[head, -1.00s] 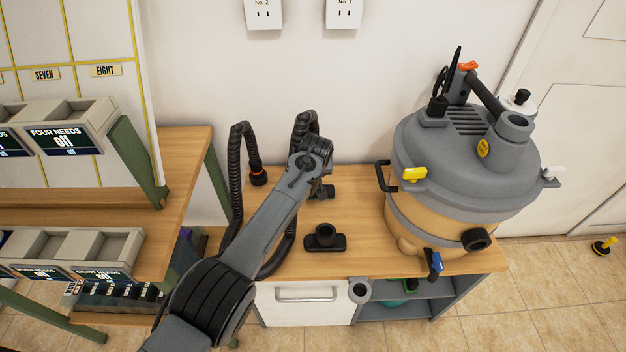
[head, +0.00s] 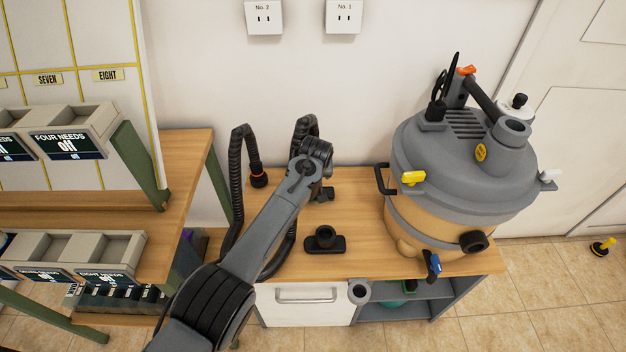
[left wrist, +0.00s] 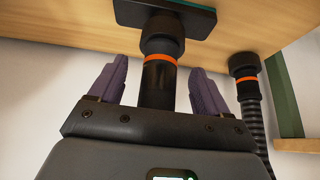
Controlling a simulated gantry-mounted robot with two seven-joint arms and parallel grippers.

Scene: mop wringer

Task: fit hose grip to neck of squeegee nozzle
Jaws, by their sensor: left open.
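In the left wrist view, the black hose grip (left wrist: 159,78) with an orange ring stands between the two purple fingers of my left gripper (left wrist: 158,68). The gripper is open, with a gap on both sides of the hose grip. The hose grip's end meets the dark neck of the squeegee nozzle (left wrist: 177,18), which has a teal edge. I cannot tell how far the two are pushed together. In the head view, the squeegee nozzle (head: 327,194) is mostly hidden behind my left arm. My right gripper is not in view.
A second orange-ringed hose end (head: 258,178) stands left on the wooden bench (head: 365,215). A dark nozzle with an upright neck (head: 325,240) sits in front. A large grey and tan vacuum drum (head: 455,185) fills the right. A shelf with bins (head: 75,130) is left.

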